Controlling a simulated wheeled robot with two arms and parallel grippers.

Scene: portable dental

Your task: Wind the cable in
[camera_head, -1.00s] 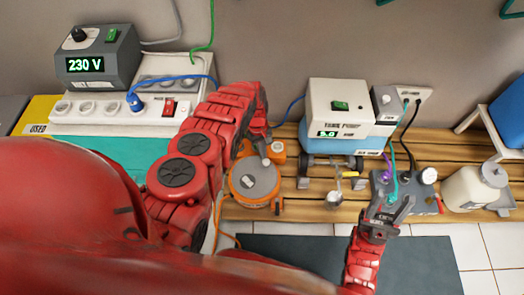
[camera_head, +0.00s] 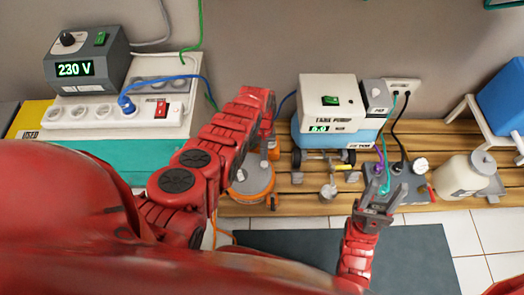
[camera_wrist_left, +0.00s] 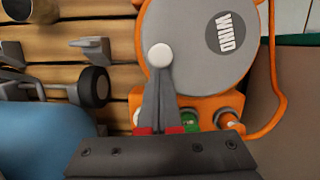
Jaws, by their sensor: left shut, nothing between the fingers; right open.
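The cable reel has a grey disc (camera_head: 252,181) in an orange frame and stands on the slatted wooden bench. In the left wrist view its disc (camera_wrist_left: 205,35) is labelled WIND and carries a round white knob (camera_wrist_left: 159,55) near its edge. An orange cable (camera_wrist_left: 277,95) runs down beside the reel. My left gripper (camera_head: 267,152) is over the reel's far edge; its shut fingertips (camera_wrist_left: 160,72) are at the knob with nothing held between them. Whether they touch it is unclear. My right gripper (camera_head: 379,190) is open by a small grey box (camera_head: 386,176) with cables.
A white jug (camera_head: 462,177) is at the right end of the bench. A power strip (camera_head: 90,113) with a blue plug is at left.

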